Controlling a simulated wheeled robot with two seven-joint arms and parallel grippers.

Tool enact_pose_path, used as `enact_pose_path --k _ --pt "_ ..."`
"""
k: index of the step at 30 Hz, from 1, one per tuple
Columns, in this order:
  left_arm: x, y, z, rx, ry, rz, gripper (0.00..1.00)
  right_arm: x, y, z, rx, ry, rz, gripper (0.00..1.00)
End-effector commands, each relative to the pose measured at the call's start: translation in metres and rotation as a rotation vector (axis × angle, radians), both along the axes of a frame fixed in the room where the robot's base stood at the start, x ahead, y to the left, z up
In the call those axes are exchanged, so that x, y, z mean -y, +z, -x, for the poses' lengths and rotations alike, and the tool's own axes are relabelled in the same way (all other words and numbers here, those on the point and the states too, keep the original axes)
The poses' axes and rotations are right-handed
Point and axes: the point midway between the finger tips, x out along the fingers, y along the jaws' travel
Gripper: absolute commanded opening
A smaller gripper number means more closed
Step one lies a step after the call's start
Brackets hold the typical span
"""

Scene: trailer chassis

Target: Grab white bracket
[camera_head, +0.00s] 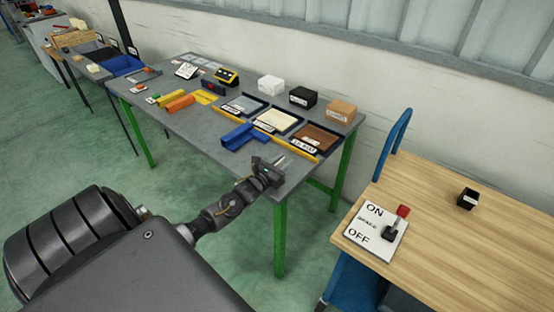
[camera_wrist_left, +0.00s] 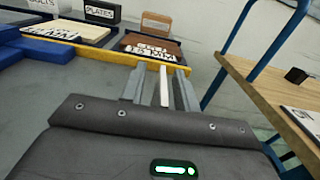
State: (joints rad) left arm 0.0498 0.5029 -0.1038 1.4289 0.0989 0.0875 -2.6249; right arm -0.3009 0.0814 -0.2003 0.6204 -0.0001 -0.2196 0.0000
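My left gripper (camera_head: 279,165) is over the near right corner of the grey table (camera_head: 190,113). In the left wrist view its two grey fingers (camera_wrist_left: 162,90) are spread apart. A narrow white strip (camera_wrist_left: 164,86), which looks like the white bracket, stands between them with gaps visible on both sides. In the head view a small pale piece (camera_head: 280,161) shows at the fingertips. I cannot tell whether the strip rests on the table or touches a finger. My right gripper is in neither view.
Past the fingers runs a yellow edge strip (camera_head: 287,145) before a brown tray (camera_head: 318,136) and a cream plate (camera_head: 277,120). A blue part (camera_head: 240,137) lies left. White, black and brown boxes line the back. A wooden cart (camera_head: 460,240) with an ON/OFF switch stands right.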

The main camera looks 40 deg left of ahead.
Motion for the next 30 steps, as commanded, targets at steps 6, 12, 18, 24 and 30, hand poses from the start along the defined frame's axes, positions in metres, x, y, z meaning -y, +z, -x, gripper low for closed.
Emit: enact_pose_path --k 6,12,18,24,30 --pt "-0.0002 -0.0008 -0.0005 -0.001 0.000 0.000 0.31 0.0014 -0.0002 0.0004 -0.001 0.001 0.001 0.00" --pt "0.0000 -0.0007 -0.0005 -0.001 0.000 0.000 0.05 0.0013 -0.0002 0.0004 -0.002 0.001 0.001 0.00" --pt "0.0001 -0.0006 -0.0005 0.000 0.000 0.000 0.00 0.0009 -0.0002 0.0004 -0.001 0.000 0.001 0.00" --pt "-0.0003 0.0010 -0.0008 0.003 0.000 -0.001 0.00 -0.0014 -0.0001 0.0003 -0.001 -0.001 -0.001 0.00" --pt "-0.0003 0.0042 -0.0009 0.005 -0.001 -0.002 0.00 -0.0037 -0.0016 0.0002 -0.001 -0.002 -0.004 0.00"
